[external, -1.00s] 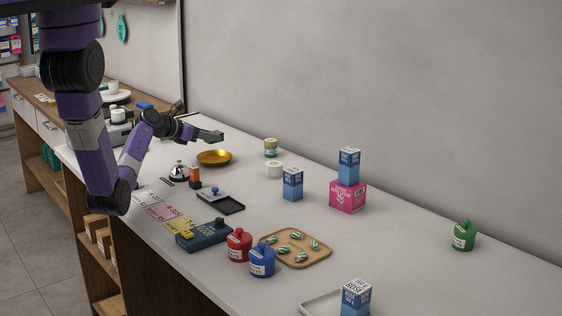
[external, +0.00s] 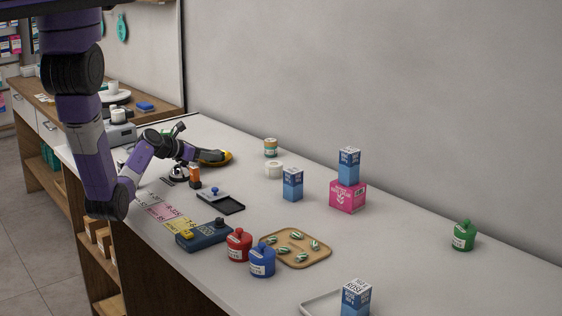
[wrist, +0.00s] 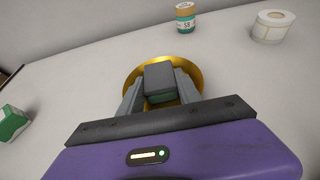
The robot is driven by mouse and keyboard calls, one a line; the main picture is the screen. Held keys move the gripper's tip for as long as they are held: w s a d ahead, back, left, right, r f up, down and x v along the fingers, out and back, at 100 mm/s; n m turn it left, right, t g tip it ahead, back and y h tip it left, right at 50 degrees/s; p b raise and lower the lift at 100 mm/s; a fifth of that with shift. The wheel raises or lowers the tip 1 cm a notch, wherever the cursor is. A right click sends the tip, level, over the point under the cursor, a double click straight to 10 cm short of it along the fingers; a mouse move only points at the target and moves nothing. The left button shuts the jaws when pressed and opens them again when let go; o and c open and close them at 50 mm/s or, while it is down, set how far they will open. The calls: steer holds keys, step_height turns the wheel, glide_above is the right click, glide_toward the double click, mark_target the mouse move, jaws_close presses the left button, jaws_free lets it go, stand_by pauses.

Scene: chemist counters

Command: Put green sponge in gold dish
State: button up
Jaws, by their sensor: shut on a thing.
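The gold dish (external: 227,156) stands on the far left part of the white counter. In the wrist view its rim (wrist: 194,68) shows around my gripper. My gripper (wrist: 160,92) is shut on the green sponge (wrist: 162,98), which has a dark grey top layer. The sponge is over the dish, between the two fingers. I cannot tell whether its underside touches the dish. In the external view my gripper (external: 208,156) is low at the dish and covers much of it, and the sponge is hard to make out.
A teal and orange jar (wrist: 185,18) and a white roll (wrist: 272,26) stand behind the dish. A green and white item (wrist: 14,123) lies to the left. A bell (external: 179,172) and an orange bottle (external: 195,176) stand close in front of my gripper.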

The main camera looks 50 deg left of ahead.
steer(key=o, duration=1.3)
steer(key=shift+r, duration=0.1)
steer(key=shift+s+r, duration=0.15)
steer(key=shift+s, duration=0.1)
steer(key=v, duration=1.1)
steer(key=shift+s+r, duration=0.15)
steer(key=shift+s, duration=0.05)
